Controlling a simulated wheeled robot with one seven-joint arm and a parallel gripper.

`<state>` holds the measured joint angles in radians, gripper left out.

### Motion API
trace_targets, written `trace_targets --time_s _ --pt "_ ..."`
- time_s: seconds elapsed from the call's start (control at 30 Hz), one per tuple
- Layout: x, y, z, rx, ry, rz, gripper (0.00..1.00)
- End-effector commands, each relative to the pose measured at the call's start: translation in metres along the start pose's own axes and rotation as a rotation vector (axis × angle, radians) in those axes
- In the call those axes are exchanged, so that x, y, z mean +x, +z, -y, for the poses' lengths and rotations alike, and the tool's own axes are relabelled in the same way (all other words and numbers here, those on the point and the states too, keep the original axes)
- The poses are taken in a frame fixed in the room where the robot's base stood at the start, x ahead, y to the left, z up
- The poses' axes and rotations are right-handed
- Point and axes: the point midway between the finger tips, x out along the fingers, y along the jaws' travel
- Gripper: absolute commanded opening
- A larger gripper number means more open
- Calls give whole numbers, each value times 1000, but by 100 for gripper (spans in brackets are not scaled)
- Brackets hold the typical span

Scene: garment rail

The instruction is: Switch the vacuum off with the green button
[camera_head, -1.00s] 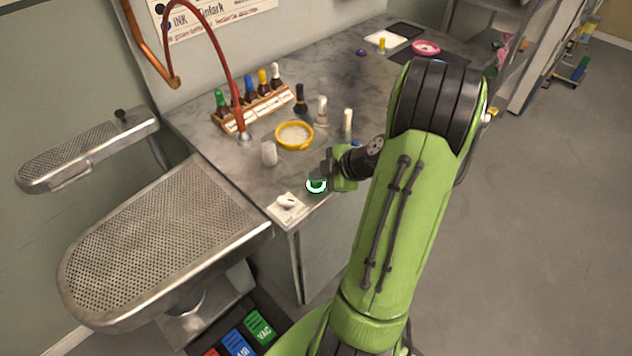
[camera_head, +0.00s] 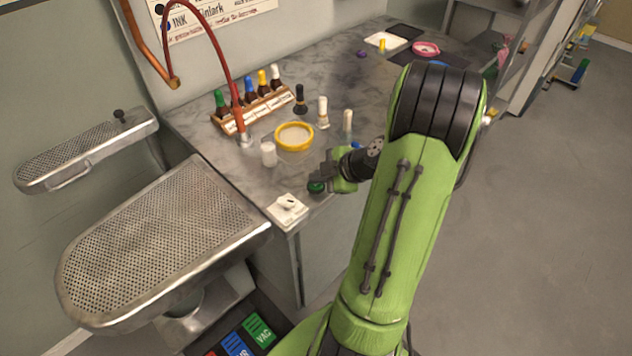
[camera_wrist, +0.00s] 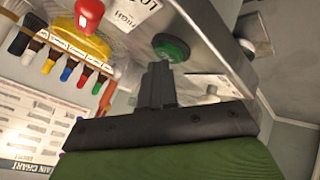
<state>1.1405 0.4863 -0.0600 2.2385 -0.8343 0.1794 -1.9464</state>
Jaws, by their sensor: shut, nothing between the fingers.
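The round green button (camera_head: 316,187) sits near the front edge of the worktop. In the head view its lit white ring is not showing. In the wrist view the green button (camera_wrist: 171,47) lies just beyond the fingertips, with a dark base around it. My gripper (camera_head: 321,181) is shut and empty, its tips right at the button. In the wrist view my gripper (camera_wrist: 157,68) points at the button's near edge; I cannot tell whether it touches. A green pedal marked VAC (camera_head: 259,329) shows low down beside a blue one.
A white switch plate (camera_head: 287,211) lies left of the button. A small white cup (camera_head: 268,154), a yellow-rimmed dish (camera_head: 294,136) and a bottle rack (camera_head: 252,108) stand behind. A perforated steel board (camera_head: 160,240) is at the left.

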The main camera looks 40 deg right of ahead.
Motion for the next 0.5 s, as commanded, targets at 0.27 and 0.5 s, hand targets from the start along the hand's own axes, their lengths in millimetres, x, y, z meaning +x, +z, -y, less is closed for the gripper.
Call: trace_targets --time_s 0.27,0.5 --pt "-11 -8 -8 -1 0 0 0" --pt "-11 -8 -8 0 0 0 0"
